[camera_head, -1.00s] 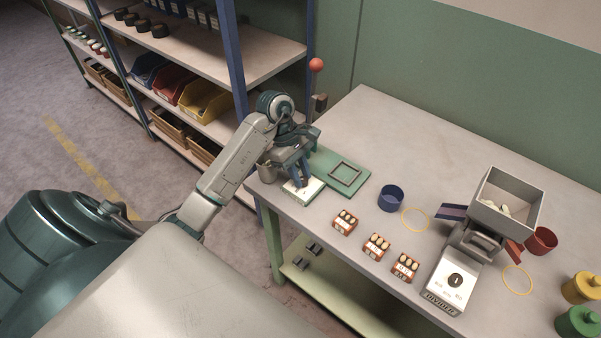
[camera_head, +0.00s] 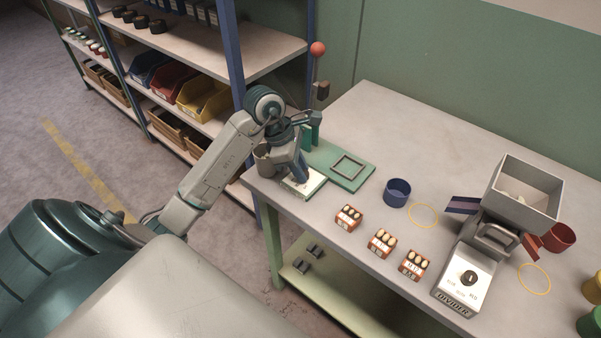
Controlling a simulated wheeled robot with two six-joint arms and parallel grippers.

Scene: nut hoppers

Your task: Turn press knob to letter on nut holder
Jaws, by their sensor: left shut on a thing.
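The press has a green base (camera_head: 350,182) with a square frame on it, and a lever with a red ball (camera_head: 318,48) stands at its back. A white panel (camera_head: 312,187) sits at the front left of the base, by the table's left corner. My left gripper (camera_head: 300,177) points down onto this panel and is shut on the press knob, which its fingers hide. Three small nut holders (camera_head: 382,242) stand in a row on the table, each with light nuts on top and a white label. The label letters are too small to read surely. My right gripper is not in view.
A divider machine (camera_head: 462,281) with a grey hopper (camera_head: 527,192) stands at the right. A blue cup (camera_head: 397,192), a red cup (camera_head: 559,238) and yellow rings (camera_head: 423,215) are on the table. Shelves with bins (camera_head: 204,97) stand behind at left. The table's back is clear.

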